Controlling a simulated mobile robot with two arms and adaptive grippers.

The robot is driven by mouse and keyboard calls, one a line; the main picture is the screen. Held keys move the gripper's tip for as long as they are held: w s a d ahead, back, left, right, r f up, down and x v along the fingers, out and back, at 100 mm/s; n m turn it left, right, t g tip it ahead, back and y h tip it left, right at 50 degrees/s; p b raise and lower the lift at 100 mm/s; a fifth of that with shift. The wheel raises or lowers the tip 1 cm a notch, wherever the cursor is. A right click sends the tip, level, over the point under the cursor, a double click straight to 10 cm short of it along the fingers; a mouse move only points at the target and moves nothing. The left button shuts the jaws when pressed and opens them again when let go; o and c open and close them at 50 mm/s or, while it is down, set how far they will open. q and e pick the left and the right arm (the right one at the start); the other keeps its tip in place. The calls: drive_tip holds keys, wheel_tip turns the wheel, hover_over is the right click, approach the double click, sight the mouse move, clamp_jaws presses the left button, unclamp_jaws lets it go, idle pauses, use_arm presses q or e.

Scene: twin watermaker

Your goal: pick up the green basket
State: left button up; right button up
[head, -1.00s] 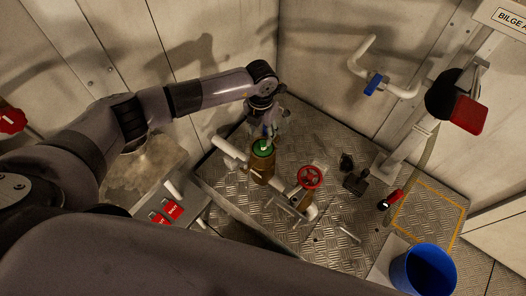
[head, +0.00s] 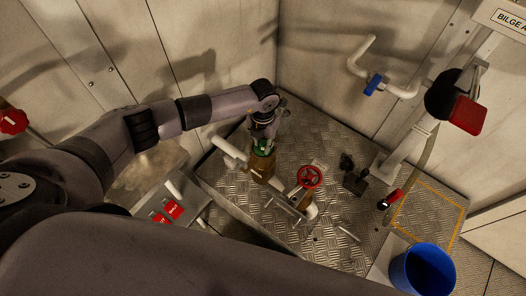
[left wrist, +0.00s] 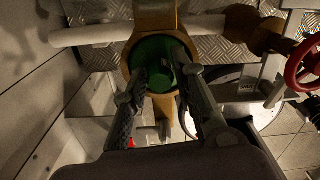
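The green basket (left wrist: 152,60) sits inside a round brass housing (left wrist: 133,33), with its green top and central knob showing in the left wrist view. In the head view its green top (head: 263,150) shows just under my left gripper (head: 262,142), at the mouth of the brass housing (head: 262,171). In the left wrist view my left gripper (left wrist: 161,76) has its two fingers apart, one on each side of the knob. I see no clear grip on it. The basket's lower part is hidden in the housing. My right gripper is not in view.
A white pipe (head: 228,147) runs into the housing. A red handwheel valve (head: 310,177) stands close to its right. A blue bucket (head: 423,272) is at the lower right. Walls stand close behind; the tread-plate floor to the right is partly clear.

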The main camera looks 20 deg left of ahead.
use_arm(q)
clamp_jaws()
wheel_tip(320, 180, up, 20)
idle(0.8)
drive_tip(key=shift+c, duration=0.7)
unclamp_jaws()
clamp_jaws()
